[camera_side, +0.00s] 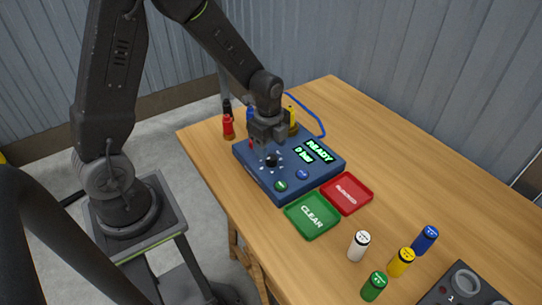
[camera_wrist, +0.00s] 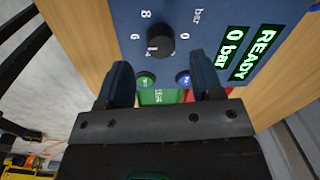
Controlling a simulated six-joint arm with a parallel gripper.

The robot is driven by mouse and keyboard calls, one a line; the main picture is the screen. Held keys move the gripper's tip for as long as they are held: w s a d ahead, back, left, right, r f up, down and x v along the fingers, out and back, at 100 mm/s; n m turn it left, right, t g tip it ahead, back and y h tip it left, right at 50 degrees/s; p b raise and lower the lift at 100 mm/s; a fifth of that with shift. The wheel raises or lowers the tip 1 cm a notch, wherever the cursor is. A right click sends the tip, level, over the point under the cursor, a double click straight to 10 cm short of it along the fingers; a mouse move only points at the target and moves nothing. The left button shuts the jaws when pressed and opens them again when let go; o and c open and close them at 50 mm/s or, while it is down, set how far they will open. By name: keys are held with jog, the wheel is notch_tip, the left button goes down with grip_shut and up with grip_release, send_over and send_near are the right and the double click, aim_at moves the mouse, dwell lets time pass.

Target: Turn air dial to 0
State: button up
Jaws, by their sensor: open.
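The black air dial (camera_side: 271,160) is a round knob on a blue control box (camera_side: 262,178). In the wrist view the dial (camera_wrist: 160,40) sits inside a ring of white numbers, with 8, 6 and 0 readable. A white mark shows near its lower edge, but I cannot tell its exact setting. The green-lit display (camera_wrist: 252,54) reads READY and 0 bar. My gripper (camera_side: 267,142) is over the box, close to the dial. Its two fingers (camera_wrist: 160,68) are open and apart, with nothing between them; the dial appears beyond their tips.
A green button (camera_side: 280,186) and a blue button (camera_side: 302,175) sit beside the dial. A green CLEAR tray (camera_side: 312,215) and a red tray (camera_side: 347,193) lie in front. Several small cylinders and a dark rack (camera_side: 465,287) stand lower right.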

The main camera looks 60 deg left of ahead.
aim_at(271, 157)
jog(key=shift+w+f, duration=0.15)
jog(key=shift+f, duration=2.1)
jog(key=c, duration=0.9)
